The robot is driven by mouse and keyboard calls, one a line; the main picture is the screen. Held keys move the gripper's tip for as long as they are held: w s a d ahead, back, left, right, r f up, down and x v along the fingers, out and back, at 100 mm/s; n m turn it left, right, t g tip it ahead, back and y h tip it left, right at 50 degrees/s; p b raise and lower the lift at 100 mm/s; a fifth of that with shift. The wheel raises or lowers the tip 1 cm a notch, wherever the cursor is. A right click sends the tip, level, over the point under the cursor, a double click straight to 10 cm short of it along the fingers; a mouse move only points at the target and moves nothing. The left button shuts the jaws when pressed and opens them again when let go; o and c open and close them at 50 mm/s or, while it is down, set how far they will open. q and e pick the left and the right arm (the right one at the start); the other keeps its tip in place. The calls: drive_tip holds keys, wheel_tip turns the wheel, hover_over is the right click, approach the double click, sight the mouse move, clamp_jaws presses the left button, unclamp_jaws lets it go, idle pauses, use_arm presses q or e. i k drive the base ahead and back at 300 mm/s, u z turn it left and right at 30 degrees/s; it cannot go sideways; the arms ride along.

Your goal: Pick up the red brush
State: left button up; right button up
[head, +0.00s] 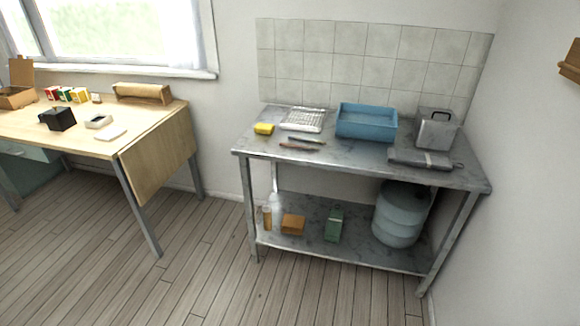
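A thin reddish stick-shaped thing (297,147), which looks like the red brush, lies flat on the grey metal table (350,160) near its front edge, left of the middle. A second thin, darker stick-shaped thing (306,139) lies just behind it, close but apart. Both are too small to make out bristles. Neither of my grippers is in the head view.
The lower shelf holds several items. A wooden table (75,132) stands left; the floor (215,265) is clear.

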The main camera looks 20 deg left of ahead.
sight(288, 145)
drive_tip(key=z, duration=1.15)
drive_tip(key=k, duration=0.1)
drive_tip(key=u, duration=2.15)
drive_tip(key=i, duration=1.2)
drive_tip(key=z, duration=0.55)
drive_tip(key=i, duration=0.6)
drive_tip(key=z, duration=0.95)
drive_tip(key=k, duration=1.3)
drive_tip(key=z, duration=0.95)
drive_tip(key=i, duration=1.35)
drive_tip(key=u, duration=0.45)
drive_tip(key=i, duration=0.8)
drive_tip(key=u, duration=0.9)
